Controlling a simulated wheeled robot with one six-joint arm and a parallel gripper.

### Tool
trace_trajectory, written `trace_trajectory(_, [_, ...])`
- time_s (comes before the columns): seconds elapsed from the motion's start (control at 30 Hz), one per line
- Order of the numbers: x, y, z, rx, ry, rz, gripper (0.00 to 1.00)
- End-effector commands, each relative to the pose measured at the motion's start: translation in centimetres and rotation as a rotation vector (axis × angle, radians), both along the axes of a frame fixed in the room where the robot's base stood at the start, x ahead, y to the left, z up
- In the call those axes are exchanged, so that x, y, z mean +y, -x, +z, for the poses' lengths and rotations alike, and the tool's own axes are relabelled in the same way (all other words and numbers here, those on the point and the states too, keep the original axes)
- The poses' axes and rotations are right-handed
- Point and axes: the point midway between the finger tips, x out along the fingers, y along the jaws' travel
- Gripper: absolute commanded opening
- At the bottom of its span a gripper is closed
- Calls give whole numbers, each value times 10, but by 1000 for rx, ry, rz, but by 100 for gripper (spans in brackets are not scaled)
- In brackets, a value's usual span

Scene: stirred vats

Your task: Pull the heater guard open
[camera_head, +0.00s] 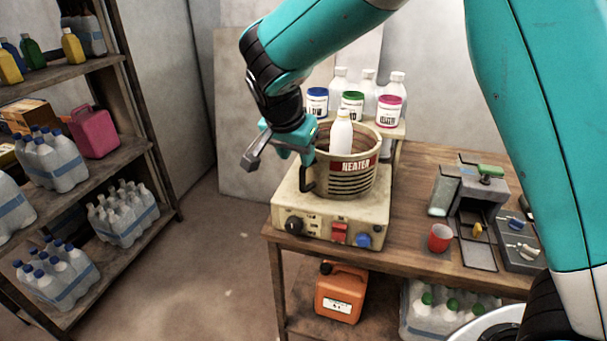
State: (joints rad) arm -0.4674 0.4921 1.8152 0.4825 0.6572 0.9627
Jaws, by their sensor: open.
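The heater guard (352,180) is a beige ring with dark slots and a red label reading HEATER. It sits on a beige heater base (325,217) on the wooden table. A dark handle (307,178) sticks out from the guard's left side. A white bottle (341,135) stands inside the guard, its lower part hidden by the wall. My gripper (278,157) is open and empty, at the guard's upper left, just above and left of the handle. Whether a finger touches the guard cannot be told from this view.
Labelled jars (389,110) and white bottles stand behind the guard. A red cup (440,237) and a grey dispenser (479,195) are on the right of the wooden table (408,228). A shelf (113,164) with bottles stands at left. Floor between shelf and table is clear.

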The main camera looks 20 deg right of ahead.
Motion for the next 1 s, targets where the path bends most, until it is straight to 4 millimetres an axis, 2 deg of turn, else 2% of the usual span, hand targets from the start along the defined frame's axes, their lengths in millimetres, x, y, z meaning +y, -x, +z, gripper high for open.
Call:
trace_trajectory(0.2, [-14,-12,-44,4,1,-1,42])
trace_trajectory(0.4, [-22,-21,-72,2,0,1,42])
trace_trajectory(0.6, [-25,-24,-83,0,-2,2,42])
trace_trajectory(0.83, [-25,-24,-83,-1,-1,2,42])
trace_trajectory(0.87, [-25,-24,-83,-1,-1,2,40])
trace_trajectory(1.0, [-25,-24,-83,0,-2,2,8])
